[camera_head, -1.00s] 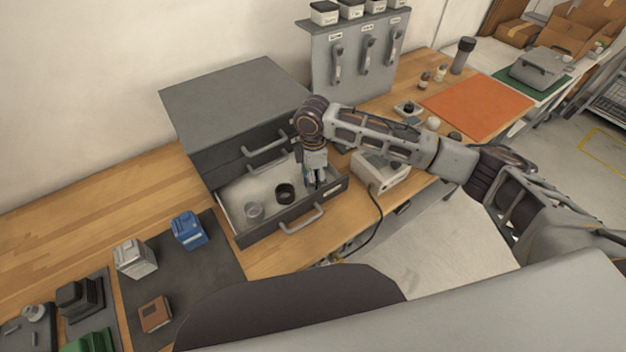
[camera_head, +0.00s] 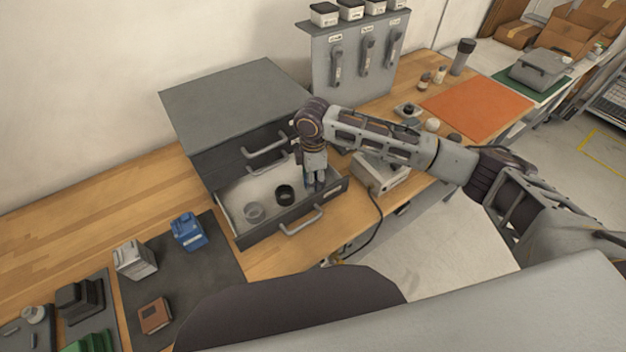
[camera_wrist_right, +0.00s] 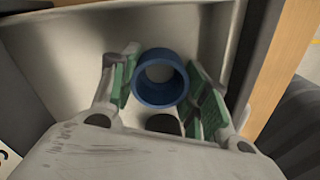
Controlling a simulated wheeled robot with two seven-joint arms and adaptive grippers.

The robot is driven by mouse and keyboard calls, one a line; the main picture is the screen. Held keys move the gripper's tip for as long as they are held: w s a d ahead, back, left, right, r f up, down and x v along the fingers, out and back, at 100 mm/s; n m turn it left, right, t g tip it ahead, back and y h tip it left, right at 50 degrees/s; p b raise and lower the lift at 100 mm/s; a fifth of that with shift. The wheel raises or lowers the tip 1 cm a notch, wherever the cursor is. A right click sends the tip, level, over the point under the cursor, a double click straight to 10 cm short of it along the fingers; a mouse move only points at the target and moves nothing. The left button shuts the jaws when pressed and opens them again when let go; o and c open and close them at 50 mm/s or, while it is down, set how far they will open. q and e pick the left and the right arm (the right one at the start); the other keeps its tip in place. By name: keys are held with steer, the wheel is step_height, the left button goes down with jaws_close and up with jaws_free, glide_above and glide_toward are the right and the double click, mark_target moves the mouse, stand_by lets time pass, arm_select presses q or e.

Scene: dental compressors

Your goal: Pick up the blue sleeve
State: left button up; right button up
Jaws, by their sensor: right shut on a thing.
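The blue sleeve (camera_wrist_right: 158,98) is a short open ring, seen in the right wrist view between the green-padded fingers of my right gripper (camera_wrist_right: 161,66). The gripper is shut on it. In the head view my right gripper (camera_head: 315,184) points down into the right end of the open drawer (camera_head: 262,236), and the fingers mostly hide the sleeve there. I cannot tell whether the sleeve touches the drawer floor. My left gripper is not in view.
A black ring (camera_head: 285,192) and a grey ring (camera_head: 254,211) lie in the drawer, left of my right gripper. The grey cabinet (camera_head: 235,100) rises behind. A light-coloured box (camera_head: 378,177) stands close on the right. A blue block (camera_head: 189,231) sits on a dark mat at left.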

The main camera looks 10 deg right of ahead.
step_height(320, 180, up, 10)
stand_by(0.7)
stand_by(0.6)
